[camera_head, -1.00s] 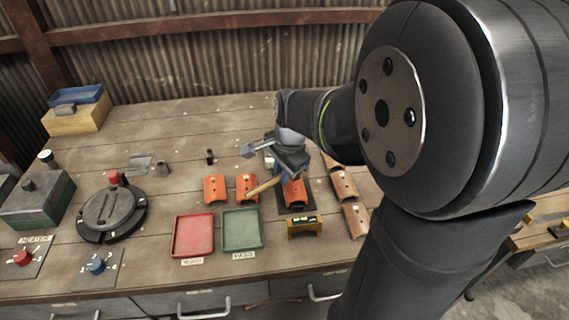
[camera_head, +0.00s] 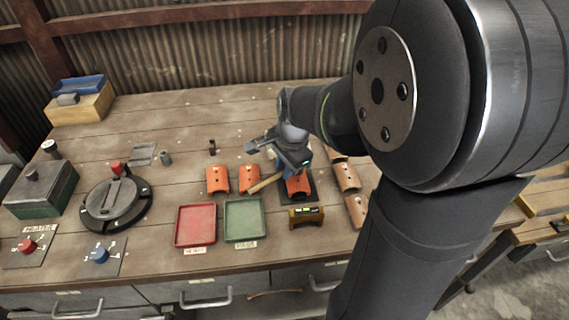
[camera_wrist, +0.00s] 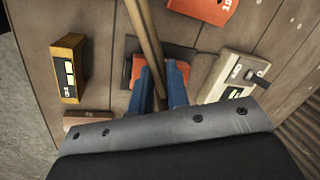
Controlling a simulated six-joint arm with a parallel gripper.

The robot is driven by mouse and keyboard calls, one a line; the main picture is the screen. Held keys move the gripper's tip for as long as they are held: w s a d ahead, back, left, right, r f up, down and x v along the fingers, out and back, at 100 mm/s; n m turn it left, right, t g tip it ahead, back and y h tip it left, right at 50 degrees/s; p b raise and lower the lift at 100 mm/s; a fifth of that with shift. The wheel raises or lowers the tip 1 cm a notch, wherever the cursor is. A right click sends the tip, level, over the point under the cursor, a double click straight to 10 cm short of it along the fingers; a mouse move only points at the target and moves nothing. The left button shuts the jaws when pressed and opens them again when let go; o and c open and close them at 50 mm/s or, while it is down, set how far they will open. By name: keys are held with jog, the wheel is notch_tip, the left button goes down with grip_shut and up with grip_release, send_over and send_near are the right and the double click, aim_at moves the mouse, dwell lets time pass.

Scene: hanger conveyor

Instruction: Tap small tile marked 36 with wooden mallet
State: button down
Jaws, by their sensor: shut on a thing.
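My gripper (camera_wrist: 160,95) has blue fingers shut on the wooden handle (camera_wrist: 146,45) of the mallet. The handle runs up out of the wrist view, and its pale length also slants down-left in the head view (camera_head: 265,183). The mallet's head cannot be made out. Below the fingers an orange tile (camera_head: 297,188) lies on a dark pad (camera_head: 312,190), partly covered by the gripper. Two more orange tiles (camera_head: 217,179) (camera_head: 249,178) lie to its left. Brownish tiles (camera_head: 347,177) lie to its right. I cannot read 36 on any tile.
A yellow box with a display (camera_head: 306,216) stands just in front of the pad. A pale box with a black lever (camera_wrist: 228,82) is beside it in the wrist view. Red (camera_head: 195,225) and green (camera_head: 243,219) trays lie front-left. A round black turntable (camera_head: 115,203) stands farther left.

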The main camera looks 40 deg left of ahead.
jog(key=shift+d+x, duration=0.2)
jog(key=shift+x, duration=0.8)
jog(key=shift+w+a+v, duration=0.1)
jog(key=shift+a+v, duration=0.2)
jog(key=shift+v, duration=1.05)
jog(key=shift+w+a+v, duration=0.1)
jog(key=shift+a+v, duration=0.15)
jog(key=shift+v, duration=1.05)
jog(key=shift+a+v, duration=0.3)
jog(key=shift+v, duration=1.05)
jog(key=shift+r, duration=0.15)
jog(key=w+d+r+n, duration=0.1)
jog(key=w+d+r, duration=0.2)
jog(key=w+d, duration=1.2)
jog(key=w+d+r+n, duration=0.1)
jog(key=w+d, duration=0.4)
jog(key=d, duration=0.4)
jog(key=w+d+r+n, duration=0.1)
jog(key=w+d, duration=0.5)
jog(key=d, duration=0.3)
jog(key=shift+w+d+r+g, duration=0.25)
jog(key=shift+w+d+g, duration=0.05)
jog(key=shift+d, duration=0.1)
